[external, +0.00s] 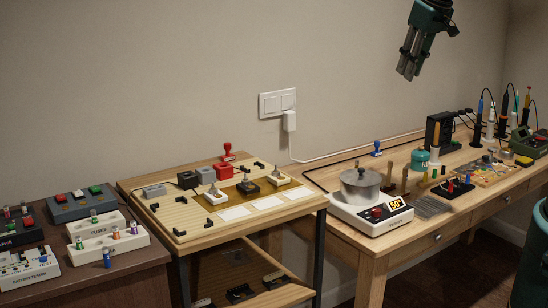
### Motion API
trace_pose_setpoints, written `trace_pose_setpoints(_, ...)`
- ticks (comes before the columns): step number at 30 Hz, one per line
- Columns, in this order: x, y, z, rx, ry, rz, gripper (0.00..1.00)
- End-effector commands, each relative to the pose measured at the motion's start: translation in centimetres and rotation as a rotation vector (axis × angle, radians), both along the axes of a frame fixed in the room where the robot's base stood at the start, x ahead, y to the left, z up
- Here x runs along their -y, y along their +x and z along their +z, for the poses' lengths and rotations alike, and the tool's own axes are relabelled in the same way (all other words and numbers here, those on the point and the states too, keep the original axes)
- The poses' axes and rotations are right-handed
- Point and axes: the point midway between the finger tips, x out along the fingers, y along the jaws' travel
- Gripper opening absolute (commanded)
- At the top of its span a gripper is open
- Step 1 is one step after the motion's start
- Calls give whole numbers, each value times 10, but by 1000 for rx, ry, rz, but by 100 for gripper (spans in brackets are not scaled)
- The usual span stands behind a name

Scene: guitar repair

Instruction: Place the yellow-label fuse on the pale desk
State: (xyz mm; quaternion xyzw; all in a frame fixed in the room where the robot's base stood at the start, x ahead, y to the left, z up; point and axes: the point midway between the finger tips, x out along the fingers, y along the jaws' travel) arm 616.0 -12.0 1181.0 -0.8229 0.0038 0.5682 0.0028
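My gripper (405,74) hangs high against the wall above the right-hand desk, pointing down, far from every fuse. Its two fingers look close together, and I see nothing clearly held between them. I cannot make out a yellow label on any fuse. Two pale wooden desks show: the middle one (130,197) and the right-hand one (345,234).
The middle desk carries a board with small blocks, white cards (234,213) and a red stamp (227,152). The right desk holds a pot (360,186) on a white scale-like unit, tools and a parts tray. A tester (28,268) stands on the dark desk (130,273).

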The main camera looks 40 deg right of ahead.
Motion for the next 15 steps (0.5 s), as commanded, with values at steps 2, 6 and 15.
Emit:
trace_pose_setpoints(2,-1,-15,4,16,-1,1,22)
trace_pose_setpoints(6,-3,-37,10,46,-1,2,22)
trace_pose_setpoints(15,-6,-83,17,110,-2,4,22)
